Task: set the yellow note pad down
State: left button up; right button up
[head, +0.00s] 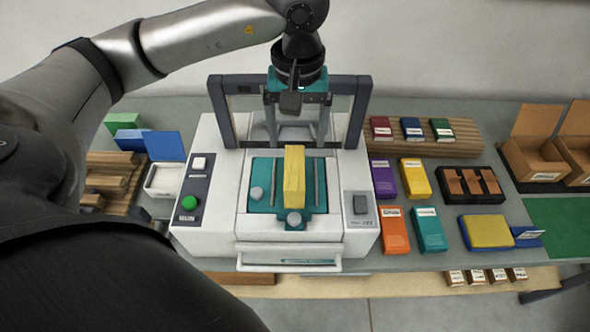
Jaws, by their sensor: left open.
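The yellow note pad (294,178) is a yellow block on the teal bed (262,205) of a white machine (222,205). It lies lengthwise between two dark rails and looks to rest on the bed, just behind a round grey knob. My left gripper (291,101) is open and hangs above and behind the pad, inside the machine's grey frame. It is apart from the pad and holds nothing that I can see. Its fingertips are partly hard to make out against the frame. My right gripper is not in view.
The machine's grey frame (361,110) stands close around my left gripper. Coloured boxes, including a purple one (384,180), and a blue tray (467,244) with a yellow block are at the right. A blue-lidded box (164,180) and brown wooden pieces (108,180) are at the left.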

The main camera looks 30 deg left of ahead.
aim_at(295, 166)
pick_arm(q)
notch_tip(295, 166, down, 3)
jog(key=shift+r, duration=0.1)
jog(key=shift+s+a+f+p, duration=0.15)
jog(key=shift+f+p, duration=0.55)
jog(key=shift+f, duration=1.95)
jog(key=shift+c, duration=0.3)
grip_shut()
